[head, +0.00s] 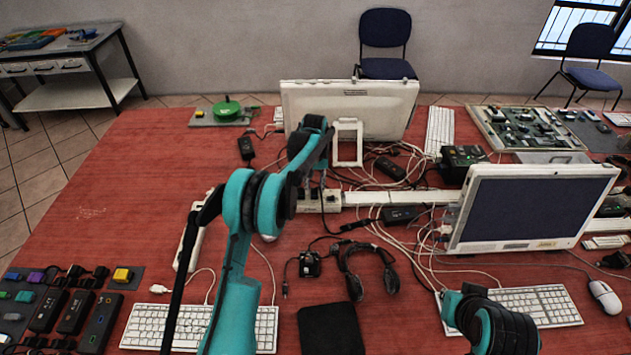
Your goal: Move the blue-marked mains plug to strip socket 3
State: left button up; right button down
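A white power strip (330,203) lies mid-table, partly hidden by my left arm. I cannot read its socket numbers or tell which sockets are filled. My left arm reaches up from the bottom. Its gripper (319,184) appears to point down close over or beside the strip, mostly hidden behind my arm links. I cannot tell whether it is open or holds anything. I cannot pick out a blue-marked plug. Only a teal and black part of my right arm shows at the bottom right; its gripper is out of view.
Loose cables surround a white monitor (350,108) and a second monitor (530,210). A headset (368,272), a small black device (310,264), a black pad (330,329) and keyboards (535,304) lie in front. A long white bar (192,236) lies left. The red table's left side (115,200) is clear.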

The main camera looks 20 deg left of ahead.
pick_arm(q)
jog(key=shift+f, duration=0.6)
grip_shut()
jog(key=shift+c, duration=2.3)
grip_release()
grip_shut()
jog(key=shift+r, duration=0.15)
